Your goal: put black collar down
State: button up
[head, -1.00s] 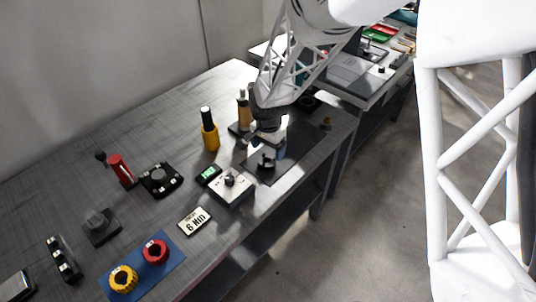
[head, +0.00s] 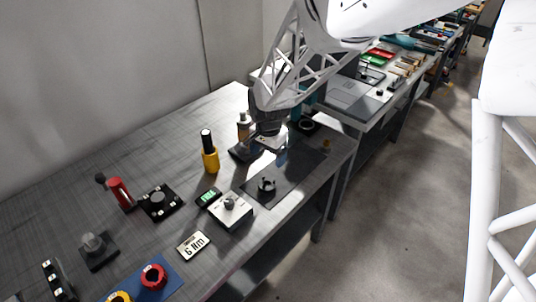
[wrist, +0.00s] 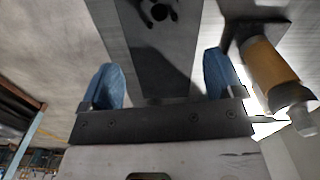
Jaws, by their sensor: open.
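The black collar (head: 266,186) sits on the dark mat (head: 292,183) at the right end of the bench. It also shows at the top of the wrist view (wrist: 158,11), resting on the dark strip between the fingers. My gripper (head: 277,154) is above the mat, beyond the collar and apart from it. In the wrist view my gripper (wrist: 162,78) has its two blue fingers spread wide with nothing between them.
A grey box with a knob (head: 231,210) stands just left of the mat. A yellow holder with a black-topped tool (head: 210,158) is farther left. A brass-coloured cylinder (wrist: 271,70) is close to the right finger. A small brass piece (head: 327,144) lies near the bench's right edge.

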dwell(0.4)
jog(key=s+d+r+n+t, duration=0.1)
jog(key=s+d+r+n, duration=0.2)
jog(key=s+d+r, duration=0.75)
jog(key=s+d+r+n, duration=0.2)
jog(key=s+r, duration=0.2)
jog(key=s, duration=0.5)
jog(key=s+d+r+n+t, duration=0.1)
jog(key=s+r, duration=0.3)
jog(key=s, duration=0.5)
jog(key=shift+d+n+t, duration=0.3)
jog(key=shift+d+n, duration=0.5)
jog(key=shift+d, duration=0.1)
